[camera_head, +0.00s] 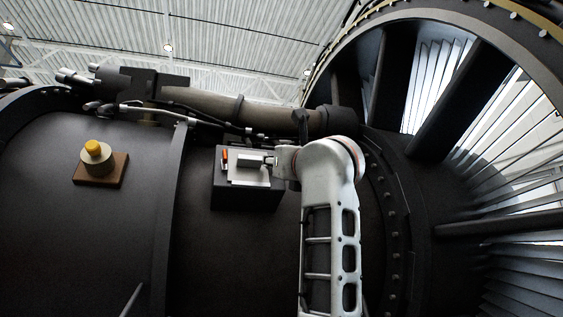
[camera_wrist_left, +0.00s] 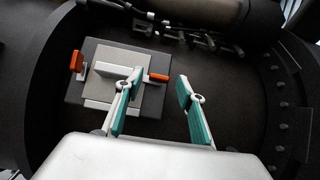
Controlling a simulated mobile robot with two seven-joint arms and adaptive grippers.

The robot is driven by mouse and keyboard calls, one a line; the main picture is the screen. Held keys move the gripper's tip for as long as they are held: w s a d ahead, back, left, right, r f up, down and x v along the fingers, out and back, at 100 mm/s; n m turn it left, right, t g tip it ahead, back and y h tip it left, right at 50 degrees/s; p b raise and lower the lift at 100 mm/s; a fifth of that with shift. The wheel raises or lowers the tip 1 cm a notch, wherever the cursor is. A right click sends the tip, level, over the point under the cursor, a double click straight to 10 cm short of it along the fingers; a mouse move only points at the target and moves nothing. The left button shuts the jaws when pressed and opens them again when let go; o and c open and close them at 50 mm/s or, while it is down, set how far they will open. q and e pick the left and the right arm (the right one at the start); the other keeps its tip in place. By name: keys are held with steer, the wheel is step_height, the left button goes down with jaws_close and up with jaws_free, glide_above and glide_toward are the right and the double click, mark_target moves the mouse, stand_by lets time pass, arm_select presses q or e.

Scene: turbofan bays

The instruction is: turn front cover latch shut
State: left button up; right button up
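The front cover latch (camera_head: 250,160) sits on a light plate on a dark box, its pale bar lying sideways. In the left wrist view its bar (camera_wrist_left: 113,70) runs to an orange tip (camera_wrist_left: 158,77), and a separate orange block (camera_wrist_left: 76,62) stands at the plate's left. My left gripper (camera_wrist_left: 160,88) is open, teal-padded fingers apart. The orange tip shows between the fingertips in that picture; I cannot tell whether they touch it. In the head view the gripper (camera_head: 274,160) is at the latch's right end, its fingers hard to make out. My right gripper is not in view.
A thick pipe (camera_head: 225,104) with hoses runs above the box. A bolted flange (camera_head: 395,200) and fan vanes (camera_head: 470,150) are at the right. A yellow-topped knob (camera_head: 97,155) on a brown base is at the left. The dark casing below the box (camera_head: 235,250) is clear.

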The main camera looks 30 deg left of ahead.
arm_select(q)
steer(key=shift+s+d, duration=0.1)
steer(key=shift+s, duration=0.05)
steer(key=v, duration=0.7)
steer(key=shift+s+d+f, duration=0.15)
steer(key=shift+d+f, duration=0.05)
steer(key=shift+d, duration=0.05)
stand_by(0.3)
